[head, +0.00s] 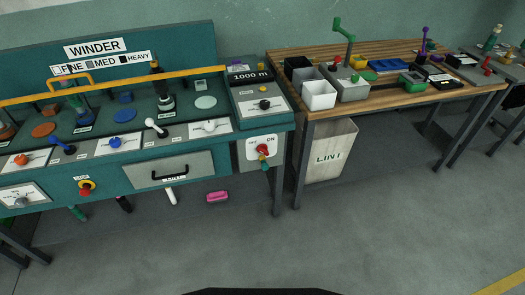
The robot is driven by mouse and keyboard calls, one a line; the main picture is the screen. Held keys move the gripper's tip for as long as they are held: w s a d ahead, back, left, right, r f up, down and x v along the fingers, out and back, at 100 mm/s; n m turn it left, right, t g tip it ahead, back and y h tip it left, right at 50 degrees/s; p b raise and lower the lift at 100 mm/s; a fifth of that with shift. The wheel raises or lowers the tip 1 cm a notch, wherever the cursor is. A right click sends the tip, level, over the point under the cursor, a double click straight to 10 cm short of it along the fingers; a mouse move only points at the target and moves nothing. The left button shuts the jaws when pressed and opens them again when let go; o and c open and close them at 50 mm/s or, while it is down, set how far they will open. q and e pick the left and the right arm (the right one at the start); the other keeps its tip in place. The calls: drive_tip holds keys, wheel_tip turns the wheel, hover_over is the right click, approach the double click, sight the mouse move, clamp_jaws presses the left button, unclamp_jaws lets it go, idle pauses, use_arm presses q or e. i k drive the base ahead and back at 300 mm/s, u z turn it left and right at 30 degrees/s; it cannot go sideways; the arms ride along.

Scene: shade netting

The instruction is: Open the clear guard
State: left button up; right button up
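The teal winder machine (150,172) stands at the left, with a "WINDER" sign (93,46) on its back panel. Neither of my grippers is in view.
Below the bar are several levers, a black-handled drawer (170,170) and a red ON switch (263,150). A wooden table (420,100) with bins and small devices stands at the right, above a LINT bin (329,155).

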sight(93, 86)
drive_tip(key=u, duration=1.95)
drive_tip(key=i, duration=0.5)
drive_tip(key=u, duration=0.7)
drive_tip(key=i, duration=0.65)
drive_tip(key=z, duration=0.15)
